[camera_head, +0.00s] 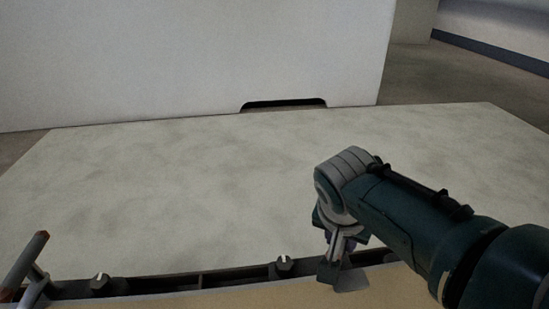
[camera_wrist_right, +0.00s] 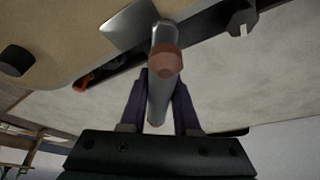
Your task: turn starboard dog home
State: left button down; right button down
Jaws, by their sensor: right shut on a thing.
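The starboard dog (camera_wrist_right: 163,92) shows in the right wrist view as a grey bar handle with a reddish-brown end. It lies between the purple fingers of my right gripper (camera_wrist_right: 161,85), which is shut on it. A flat grey metal plate (camera_wrist_right: 129,27) sits beside it on the tan panel. In the head view my right gripper (camera_head: 338,250) reaches down to the panel's dark edge and hides most of the dog. Another handle with red ends (camera_head: 24,264) stands at the lower left of the head view. My left gripper is not in view.
The tan panel (camera_head: 240,298) has a dark edge frame (camera_head: 190,283) with slotted grey studs (camera_head: 284,264). A mottled pale surface (camera_head: 190,190) beyond it is clear. A white wall (camera_head: 200,60) with a dark slot stands behind. A black knob (camera_wrist_right: 15,60) is on the panel.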

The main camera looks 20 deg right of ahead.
jog(key=n+t+p, duration=0.1)
jog(key=n+p, duration=0.1)
jog(key=n, duration=0.1)
jog(key=shift+r+y, duration=0.2)
jog(key=shift+y, duration=0.2)
jog(key=n+p, duration=0.1)
jog(key=n, duration=0.1)
jog(key=shift+n+y, duration=0.3)
jog(key=shift+y, duration=0.1)
jog(key=n+y+p, duration=0.1)
jog(key=n, duration=0.1)
jog(key=shift+f+n+t, duration=0.15)
jog(key=shift+n+t, duration=0.15)
jog(key=shift+t, duration=0.1)
jog(key=shift+a+n+y, duration=0.1)
jog(key=shift+n+y, duration=0.6)
jog(key=shift+n, duration=1)
jog(key=shift+f, duration=0.1)
jog(key=c, duration=0.5)
grip_release()
jog(key=shift+c, duration=0.2)
